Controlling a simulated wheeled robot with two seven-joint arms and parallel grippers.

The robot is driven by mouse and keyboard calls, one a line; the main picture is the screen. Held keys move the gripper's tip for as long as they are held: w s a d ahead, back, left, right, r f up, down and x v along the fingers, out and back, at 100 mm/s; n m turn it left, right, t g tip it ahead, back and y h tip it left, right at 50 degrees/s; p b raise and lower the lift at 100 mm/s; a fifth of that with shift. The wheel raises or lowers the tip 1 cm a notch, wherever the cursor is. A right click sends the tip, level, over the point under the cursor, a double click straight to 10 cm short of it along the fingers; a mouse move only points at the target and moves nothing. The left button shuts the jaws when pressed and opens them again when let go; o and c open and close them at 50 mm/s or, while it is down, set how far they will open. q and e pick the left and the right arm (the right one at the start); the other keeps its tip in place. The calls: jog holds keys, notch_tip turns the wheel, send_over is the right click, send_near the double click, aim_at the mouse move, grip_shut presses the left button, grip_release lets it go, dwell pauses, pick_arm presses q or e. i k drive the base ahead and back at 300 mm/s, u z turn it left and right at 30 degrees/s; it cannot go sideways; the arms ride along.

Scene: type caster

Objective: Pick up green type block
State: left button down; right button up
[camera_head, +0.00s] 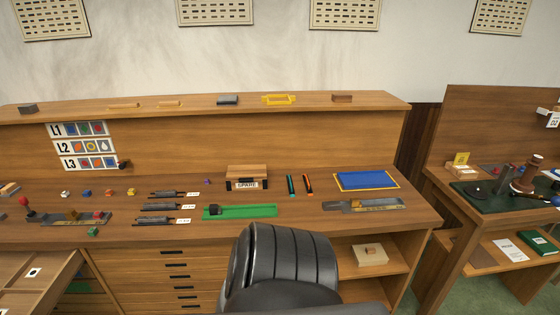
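A small green block (93,231) sits near the front edge of the wooden desk, at the left. It lies just in front of a grey metal tool with a wooden part (75,217). Several other small blocks stand in a row behind it, among them a blue block (87,192), an orange block (109,191) and a yellow block (131,191). A purple block (207,181) is farther right. Neither of my grippers shows in the head view.
A black chair (285,262) stands in front of the desk's middle. Slim metal holders (160,207), a green strip (245,211) and a blue tray (366,181) lie on the desk. An open drawer or case (35,272) is at lower left. A second table (470,235) stands right.

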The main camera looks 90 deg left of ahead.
aim_at(93, 232)
jog(key=z, duration=0.05)
jog(key=k, duration=2.95)
jog(key=u, duration=0.4)
